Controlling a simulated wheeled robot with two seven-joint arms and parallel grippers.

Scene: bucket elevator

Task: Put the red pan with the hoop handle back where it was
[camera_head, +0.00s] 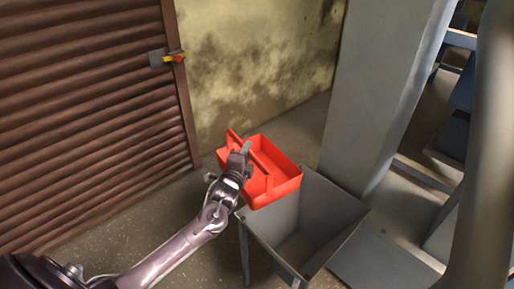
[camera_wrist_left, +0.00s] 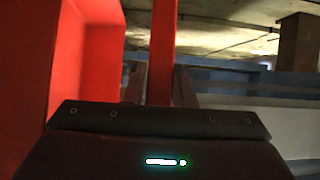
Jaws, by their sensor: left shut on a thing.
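The red pan (camera_head: 284,187) is an open box with a hoop handle (camera_head: 258,152) across it. In the head view it is beside and partly over the far left edge of a grey open bin. My left gripper (camera_head: 243,150) is shut on the hoop handle. In the left wrist view the red handle bar (camera_wrist_left: 162,55) passes between the two fingers of my left gripper (camera_wrist_left: 160,85), with the pan's red wall (camera_wrist_left: 85,60) at the left. I cannot tell whether the pan touches the bin. My right gripper is not in view.
The grey bin (camera_head: 330,212) stands on legs and looks empty. A tall grey column (camera_head: 385,90) rises behind it. A brown slatted shutter (camera_head: 85,110) is at the left, with a stained wall (camera_head: 255,65) at the back. Bare floor (camera_head: 130,240) lies at the lower left.

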